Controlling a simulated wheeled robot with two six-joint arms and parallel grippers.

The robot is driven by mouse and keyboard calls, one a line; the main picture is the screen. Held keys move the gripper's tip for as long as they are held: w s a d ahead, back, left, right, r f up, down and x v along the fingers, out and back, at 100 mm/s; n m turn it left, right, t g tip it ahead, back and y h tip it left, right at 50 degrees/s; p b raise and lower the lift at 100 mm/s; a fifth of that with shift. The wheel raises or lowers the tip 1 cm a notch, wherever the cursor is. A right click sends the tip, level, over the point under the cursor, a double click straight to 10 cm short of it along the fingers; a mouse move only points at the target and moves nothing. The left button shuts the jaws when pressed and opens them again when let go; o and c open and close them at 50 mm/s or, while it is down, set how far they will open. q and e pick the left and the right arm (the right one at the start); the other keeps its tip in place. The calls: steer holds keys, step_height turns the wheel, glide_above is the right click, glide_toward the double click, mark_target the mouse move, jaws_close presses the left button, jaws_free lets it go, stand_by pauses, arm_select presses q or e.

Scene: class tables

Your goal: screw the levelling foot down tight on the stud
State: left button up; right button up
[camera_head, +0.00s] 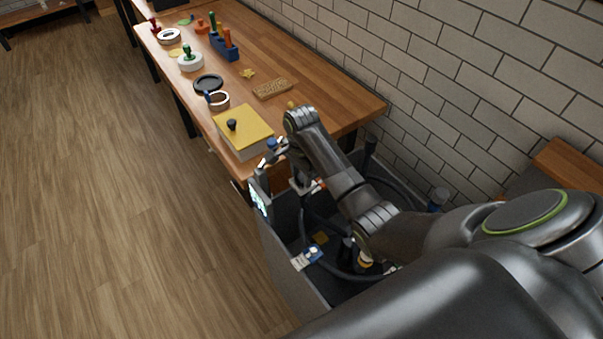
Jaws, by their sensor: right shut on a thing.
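My right gripper (270,157) is at the near end of the wooden table, just right of and nearer than a yellow-topped block (246,127). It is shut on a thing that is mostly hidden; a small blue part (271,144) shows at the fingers. A small black knob-shaped piece (231,125) stands on top of the block, apart from the gripper. I cannot tell for sure which piece is the levelling foot or where the stud is. My left gripper is not in view.
On the wooden table (318,93) stand a black ring dish (208,83), a white ring (218,101), a tan textured block (272,90), a yellow star (247,73) and a blue holder (225,46) with upright handles. A brick wall (470,90) runs along the right side.

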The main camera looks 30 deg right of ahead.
steer(key=m, duration=0.4)
steer(key=shift+w+r, duration=0.15)
steer(key=shift+w, duration=0.1)
steer(key=m, duration=0.5)
steer(key=shift+w, duration=0.15)
steer(key=o, duration=1)
steer(key=shift+s, duration=0.2)
